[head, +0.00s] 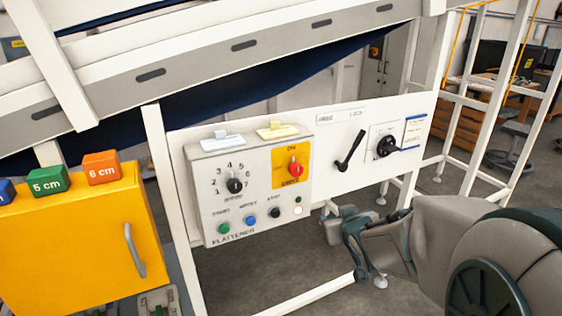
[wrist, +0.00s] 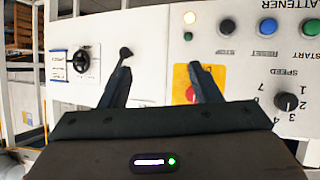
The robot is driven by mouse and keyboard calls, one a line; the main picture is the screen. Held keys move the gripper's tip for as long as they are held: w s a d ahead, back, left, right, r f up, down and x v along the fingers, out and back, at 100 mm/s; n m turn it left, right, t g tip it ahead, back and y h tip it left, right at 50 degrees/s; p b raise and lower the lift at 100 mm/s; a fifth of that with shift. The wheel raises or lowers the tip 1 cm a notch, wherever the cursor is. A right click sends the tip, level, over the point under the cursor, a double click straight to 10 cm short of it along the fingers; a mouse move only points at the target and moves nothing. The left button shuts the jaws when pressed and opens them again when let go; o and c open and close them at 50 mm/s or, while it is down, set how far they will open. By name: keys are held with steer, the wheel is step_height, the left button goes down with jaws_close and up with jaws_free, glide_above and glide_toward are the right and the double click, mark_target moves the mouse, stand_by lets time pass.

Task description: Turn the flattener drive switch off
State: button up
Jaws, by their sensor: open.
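The drive switch (head: 295,170) is a red rotary knob on a yellow plate, on the right of the grey FLATTENER control box (head: 208,185). Its handle looks upright, towards the ON label above it. In the wrist view the red knob (wrist: 190,94) shows only in part, just inside the right finger, which hides some of the yellow plate. My gripper (wrist: 161,68) is open with nothing between its fingers. In the head view my gripper (head: 350,232) is below and to the right of the switch, in front of the panel. I see no contact with the knob.
The box also carries a black speed dial (head: 234,186), several push buttons and a lit white lamp (head: 298,210). Right of it are a black lever (head: 350,150) and a black handwheel (head: 387,146). A yellow cabinet (head: 80,240) stands left; white frame posts surround the panel.

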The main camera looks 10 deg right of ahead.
mark_target(298, 171)
steer(key=w+a+r+n+t+y+p, duration=0.1)
steer(key=w+a+y, duration=0.1)
steer(key=w, duration=0.3)
steer(key=w+a+r+n+t+y+p, duration=0.1)
steer(key=w+a+t+y+p, duration=0.1)
steer(key=w, duration=0.4)
steer(key=w+a+r+t+y+p, duration=0.1)
steer(key=w+a+r+y+p, duration=0.1)
steer(key=w, duration=0.3)
steer(key=shift+w+a+n+t, duration=0.15)
steer(key=shift+a+n+t, duration=0.25)
steer(key=c, duration=1)
